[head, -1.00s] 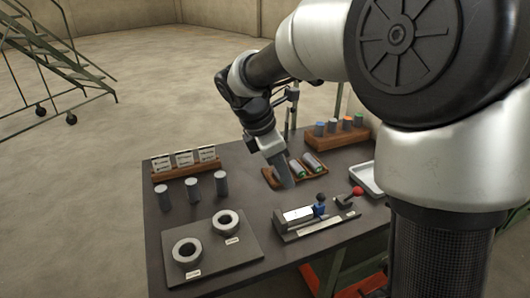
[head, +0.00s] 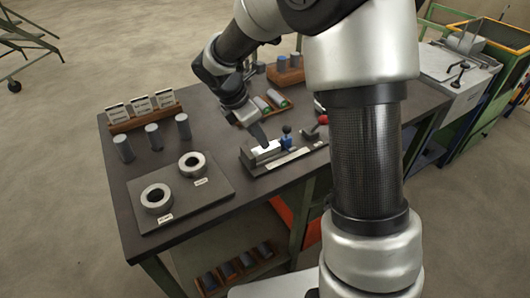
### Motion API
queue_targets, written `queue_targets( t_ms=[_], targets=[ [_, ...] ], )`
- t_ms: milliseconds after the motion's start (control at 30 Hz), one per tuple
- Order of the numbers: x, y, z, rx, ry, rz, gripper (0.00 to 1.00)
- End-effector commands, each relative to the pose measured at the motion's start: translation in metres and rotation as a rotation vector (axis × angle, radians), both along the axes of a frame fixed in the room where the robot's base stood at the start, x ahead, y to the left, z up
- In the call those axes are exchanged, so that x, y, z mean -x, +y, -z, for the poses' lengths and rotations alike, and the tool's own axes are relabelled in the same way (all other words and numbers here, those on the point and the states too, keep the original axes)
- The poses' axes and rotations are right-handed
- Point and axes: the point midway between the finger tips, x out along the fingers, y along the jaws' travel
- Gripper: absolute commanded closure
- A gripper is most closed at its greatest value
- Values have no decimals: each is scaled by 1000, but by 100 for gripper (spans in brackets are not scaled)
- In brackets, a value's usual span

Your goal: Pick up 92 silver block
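A bright silver block (head: 265,150) lies in a dark clamp fixture (head: 300,161) with a blue knob, near the front edge of the dark table. I cannot read any number on it. My gripper (head: 260,138) points down just behind and above the block, its tip overlapping the block's upper edge in the picture. I cannot tell whether it touches. The fingers show side-on, so their gap is hidden. Three grey cylinders (head: 153,137) stand upright at the left of the table. Two cylinders with green ends (head: 276,98) lie in a small wooden tray (head: 283,108) behind my gripper.
A board (head: 213,196) with two grey rings (head: 191,164) lies front left, before a wooden card holder (head: 144,122). A red-knobbed lever (head: 322,119) is right of the fixture. A wooden rack (head: 286,76) stands behind. More cylinders sit on a shelf below. My arm hides the table's right part.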

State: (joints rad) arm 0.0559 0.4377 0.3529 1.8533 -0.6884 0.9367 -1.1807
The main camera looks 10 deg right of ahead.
Motion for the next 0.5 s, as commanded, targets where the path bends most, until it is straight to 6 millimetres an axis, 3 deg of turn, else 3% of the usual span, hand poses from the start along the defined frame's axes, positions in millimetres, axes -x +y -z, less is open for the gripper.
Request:
queue_targets(
  t_ms=[300, 500],
  targets=[
    [-3, -15, 43, 0, 3, 1, 67],
    [-3, -16, 44, 0, 1, 0, 67]
  ],
)
